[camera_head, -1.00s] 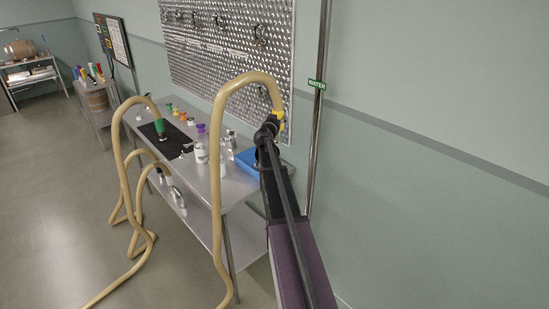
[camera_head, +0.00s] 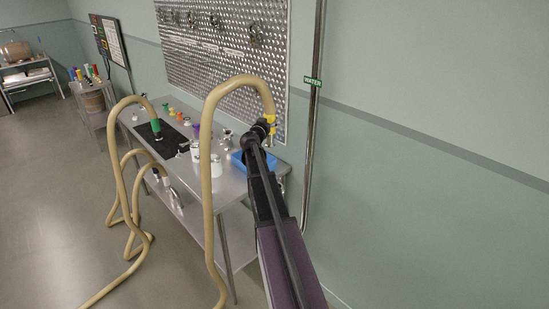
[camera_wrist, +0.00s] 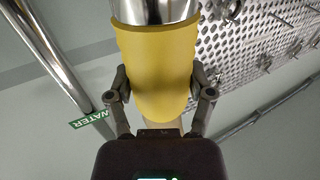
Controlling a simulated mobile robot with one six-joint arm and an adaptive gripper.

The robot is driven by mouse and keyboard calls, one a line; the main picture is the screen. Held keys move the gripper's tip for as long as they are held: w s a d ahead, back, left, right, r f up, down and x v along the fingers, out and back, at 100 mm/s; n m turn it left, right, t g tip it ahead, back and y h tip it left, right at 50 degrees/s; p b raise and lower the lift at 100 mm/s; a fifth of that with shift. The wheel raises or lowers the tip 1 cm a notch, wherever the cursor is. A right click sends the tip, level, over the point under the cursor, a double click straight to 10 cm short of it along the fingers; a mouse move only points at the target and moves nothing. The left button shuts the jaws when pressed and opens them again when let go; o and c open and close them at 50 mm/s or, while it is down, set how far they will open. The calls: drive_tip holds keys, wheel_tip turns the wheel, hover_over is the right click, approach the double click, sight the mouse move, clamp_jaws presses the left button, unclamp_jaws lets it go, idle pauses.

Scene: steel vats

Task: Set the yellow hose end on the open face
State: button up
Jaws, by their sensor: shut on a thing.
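The yellow hose end (camera_wrist: 157,70) fills the middle of the wrist view, with a bright metal fitting (camera_wrist: 155,10) at the top edge of the picture. My gripper (camera_wrist: 160,90) is shut on it, one finger on each side. In the head view the yellow hose end (camera_head: 271,119) shows small at the end of a tan hose (camera_head: 208,170) that arches up from the floor. My gripper (camera_head: 266,127) there is partly hidden by my arm and is above the far right part of the steel table. I cannot make out an open face for certain in either view.
The steel table (camera_head: 231,187) holds a blue tray (camera_head: 238,162), a black mat (camera_head: 160,140), a second hose with a green end (camera_head: 156,126) and several small fittings. A vertical pipe with a green WATER label (camera_head: 313,81) runs along the wall.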

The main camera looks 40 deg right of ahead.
drive_tip(key=s+a+f+m+g+h+b, duration=0.1)
drive_tip(key=s+a+f+m+g+b, duration=0.2)
drive_tip(key=s+g, duration=0.2)
drive_tip(key=s+a+f+m+g+h+b, duration=0.1)
drive_tip(key=s+a+f+m+g+b, duration=0.2)
drive_tip(key=s+a+f+g+b, duration=0.1)
drive_tip(key=s+g, duration=0.1)
drive_tip(key=s, duration=0.1)
drive_tip(key=shift+s+a+f+m, duration=0.15)
drive_tip(key=shift+s+f+m, duration=0.15)
drive_tip(key=shift+s, duration=0.1)
drive_tip(key=shift+r, duration=0.1)
drive_tip(key=f+b, duration=0.1)
drive_tip(key=f, duration=0.1)
drive_tip(key=f+b, duration=0.1)
drive_tip(key=b, duration=0.1)
drive_tip(key=f+b, duration=0.2)
drive_tip(key=shift+d+f, duration=0.35)
drive_tip(key=shift+b, duration=0.3)
drive_tip(key=shift+d, duration=0.25)
idle(0.9)
drive_tip(key=shift+f, duration=0.25)
idle(1.2)
drive_tip(key=o, duration=1.3)
